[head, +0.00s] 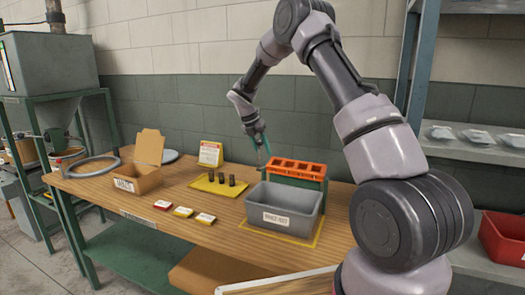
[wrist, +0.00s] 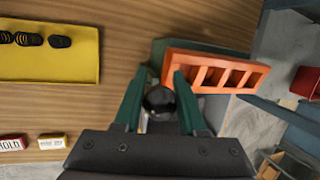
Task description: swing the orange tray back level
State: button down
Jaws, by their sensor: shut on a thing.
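The orange tray (head: 298,168), with a row of slots, sits on a green stand (head: 318,188) behind the grey bin (head: 283,208). Its slotted face shows in both views; I cannot tell its exact tilt. In the wrist view the tray (wrist: 214,71) lies just beyond and right of my fingertips. My gripper (head: 264,150) is at the tray's left end in the head view. In the wrist view my gripper (wrist: 155,85) has its green fingers on either side of a round black knob (wrist: 160,102) and is shut on it. How the knob joins the tray is hidden.
A cardboard box (head: 137,180), a small sign (head: 210,153) and several colored cards (head: 183,211) are also on the wooden table. A red bin (head: 502,237) is on the right shelf.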

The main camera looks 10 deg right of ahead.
jog(key=shift+c, duration=2.4)
grip_release()
jog(key=shift+s+f, duration=0.15)
jog(key=shift+f, duration=0.15)
jog(key=shift+r, duration=0.1)
jog(key=v, duration=1)
jog(key=shift+r, duration=0.4)
jog(key=shift+a, duration=0.1)
